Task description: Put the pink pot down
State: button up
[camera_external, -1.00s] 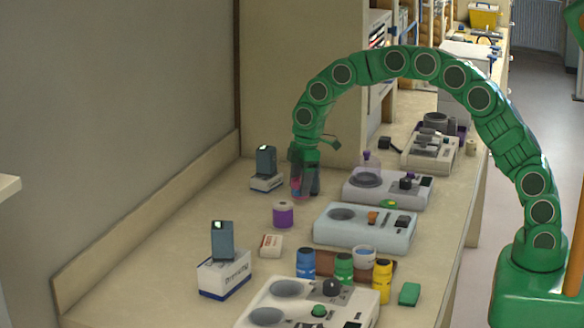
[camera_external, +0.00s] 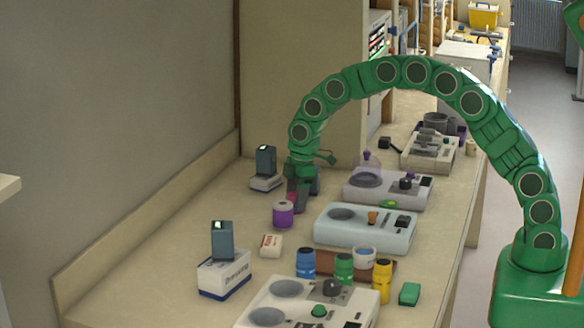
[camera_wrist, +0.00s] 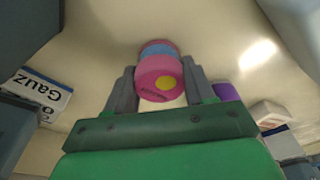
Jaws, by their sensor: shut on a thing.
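The pink pot (camera_wrist: 158,73) is between the two grey fingers of my gripper (camera_wrist: 160,85) in the wrist view. In the external view my gripper (camera_external: 302,193) points down, low over the beige counter (camera_external: 185,255), and mostly hides the pot; only a bit of pink (camera_external: 292,201) shows. My gripper is shut on the pot. I cannot tell whether the pot's base touches the counter.
A purple-banded pot (camera_external: 283,214) stands close in front of my gripper. A dark device on a box (camera_external: 265,165) is to the left, and a grey device with a round plate (camera_external: 410,190) to the right.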

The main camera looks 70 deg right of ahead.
jog(key=o, duration=1)
jog(key=shift+o, duration=0.2)
jog(key=shift+r, duration=0.15)
notch_tip(320, 180, up, 11)
jog(key=s+d, duration=0.1)
jog(key=s+a+r+m, duration=0.1)
jog(key=s+a+r, duration=0.15)
jog(key=s, duration=0.35)
jog(key=s+a+r, duration=0.1)
jog(key=s+r, duration=0.2)
jog(key=s, duration=0.2)
jog(key=s+a+f+m+g+h, duration=0.1)
jog(key=s+m+g, duration=0.2)
jog(key=s, duration=3.9)
jog(key=m, duration=0.5)
jog(key=shift+s+a+f, duration=0.2)
jog(key=shift+s+f, duration=0.1)
jog(key=shift+s, duration=0.1)
